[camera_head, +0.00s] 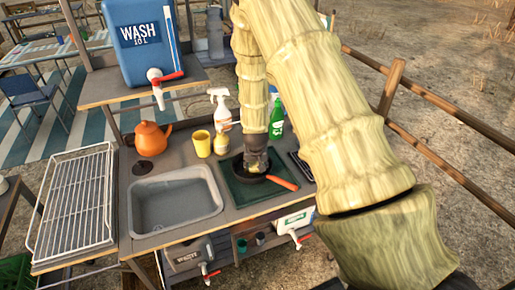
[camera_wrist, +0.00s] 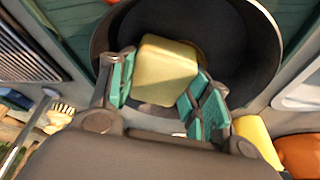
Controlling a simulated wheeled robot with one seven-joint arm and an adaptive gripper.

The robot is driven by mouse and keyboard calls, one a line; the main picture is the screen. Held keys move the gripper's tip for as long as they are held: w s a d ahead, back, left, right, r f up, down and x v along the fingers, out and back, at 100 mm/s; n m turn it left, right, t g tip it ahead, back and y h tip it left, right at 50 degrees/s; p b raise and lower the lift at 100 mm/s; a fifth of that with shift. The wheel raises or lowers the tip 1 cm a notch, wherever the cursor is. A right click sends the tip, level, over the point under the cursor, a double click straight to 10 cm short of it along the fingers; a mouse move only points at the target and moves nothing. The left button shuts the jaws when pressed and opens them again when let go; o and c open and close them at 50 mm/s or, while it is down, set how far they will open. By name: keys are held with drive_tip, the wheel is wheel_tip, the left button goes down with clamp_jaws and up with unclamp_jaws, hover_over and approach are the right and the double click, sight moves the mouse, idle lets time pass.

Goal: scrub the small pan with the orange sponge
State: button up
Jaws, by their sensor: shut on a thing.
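The small dark pan (camera_head: 243,181) sits on a dark green mat (camera_head: 236,198) right of the sink, its orange handle (camera_head: 283,183) pointing right. My gripper (camera_head: 256,166) reaches down into the pan from above. In the wrist view my gripper (camera_wrist: 163,88) is shut on a pale yellow block-shaped sponge (camera_wrist: 165,70), with a green-lined finger on each side. It looks yellow rather than orange. The sponge is over the inside of the pan (camera_wrist: 238,35); whether it touches the bottom cannot be told. My arm hides part of the pan in the head view.
A grey sink (camera_head: 176,200) and wire rack (camera_head: 75,205) lie to the left. An orange kettle (camera_head: 151,138), yellow cup (camera_head: 203,144), white spray bottle (camera_head: 221,110) and green bottle (camera_head: 276,118) stand behind. A blue wash tank (camera_head: 138,45) sits on a shelf above.

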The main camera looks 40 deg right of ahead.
sight(256, 163)
drive_tip(key=shift+r+p, duration=1.85)
drive_tip(key=shift+r, duration=2.05)
